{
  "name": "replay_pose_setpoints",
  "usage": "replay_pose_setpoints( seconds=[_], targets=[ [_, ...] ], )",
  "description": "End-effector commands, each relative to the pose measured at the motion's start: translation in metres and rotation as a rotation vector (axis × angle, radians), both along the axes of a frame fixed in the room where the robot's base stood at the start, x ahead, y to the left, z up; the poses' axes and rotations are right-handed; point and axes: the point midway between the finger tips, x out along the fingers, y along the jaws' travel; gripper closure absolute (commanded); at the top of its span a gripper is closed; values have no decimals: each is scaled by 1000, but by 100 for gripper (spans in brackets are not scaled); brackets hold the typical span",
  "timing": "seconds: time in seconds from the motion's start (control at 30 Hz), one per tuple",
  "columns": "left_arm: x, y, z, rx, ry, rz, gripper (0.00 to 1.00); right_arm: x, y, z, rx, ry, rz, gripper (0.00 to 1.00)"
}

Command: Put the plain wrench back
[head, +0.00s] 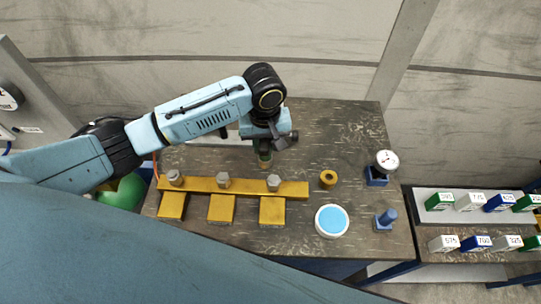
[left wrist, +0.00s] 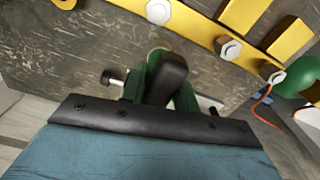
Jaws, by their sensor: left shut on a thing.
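My left gripper (head: 264,150) is above the back middle of the bench, behind the yellow bar. In the left wrist view the gripper (left wrist: 172,95) is shut on a dark tool (left wrist: 172,72) with a rounded end, between green parts. Most of this tool is hidden by the gripper in the head view, so I cannot tell for sure that it is the plain wrench. A small black and silver piece (left wrist: 112,78) sticks out beside the fingers. My right gripper is not in view.
The yellow bar (head: 200,185) carries several hex bolts. A yellow ring (head: 328,178), a white dish (head: 332,221) with blue inside, a dial gauge (head: 386,161) and a blue post (head: 386,219) stand to the right. A pale strip (head: 208,137) lies behind. Labelled boxes (head: 470,202) are far right.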

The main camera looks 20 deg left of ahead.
Motion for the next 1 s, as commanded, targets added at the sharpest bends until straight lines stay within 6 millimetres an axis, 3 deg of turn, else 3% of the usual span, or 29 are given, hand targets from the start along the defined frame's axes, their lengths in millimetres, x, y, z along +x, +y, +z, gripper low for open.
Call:
replay_pose_setpoints(
  seconds=[0.1,0.5,0.97,1.0],
  targets=[
    [0,0,-22,0,1,-1,100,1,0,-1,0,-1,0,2],
    [0,0,-68,1,-1,-2,100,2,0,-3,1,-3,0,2],
    [0,-1,-77,-2,-1,-3,100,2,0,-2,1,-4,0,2],
    [0,0,-77,-1,0,-4,65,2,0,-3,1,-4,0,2]
  ],
)
